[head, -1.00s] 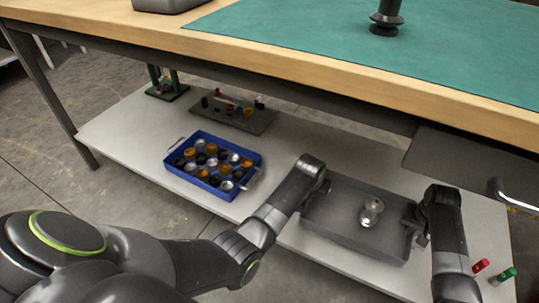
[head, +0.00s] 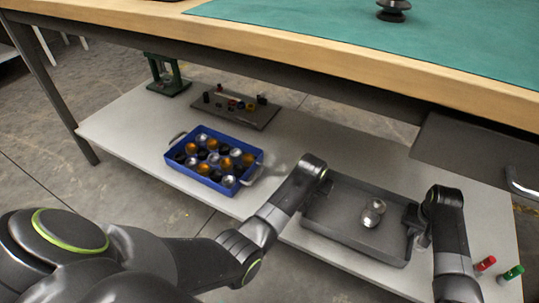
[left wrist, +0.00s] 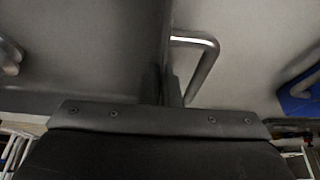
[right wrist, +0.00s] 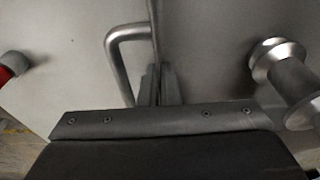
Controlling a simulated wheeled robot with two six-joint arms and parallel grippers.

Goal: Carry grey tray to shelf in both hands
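The grey tray (head: 335,232) is a shallow rectangle at the lower shelf, right of centre in the head view. A shiny metal spool-like part (head: 373,212) stands inside; it also shows in the right wrist view (right wrist: 283,68). My left gripper (head: 325,184) is at the tray's left end, its fingers close together at the metal handle (left wrist: 207,62). My right gripper (head: 412,222) is at the right end, fingers close together at the other handle (right wrist: 118,50). Both look shut on the tray's handles; the exact contact is partly hidden. I cannot tell whether the tray touches the shelf.
The pale lower shelf (head: 130,135) also holds a blue tray (head: 205,180) of several round parts, a dark board (head: 240,115) and a green stand (head: 168,85). Red (head: 485,264) and green (head: 512,272) capped items stand at right. The wooden worktop (head: 300,65) overhangs the shelf.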

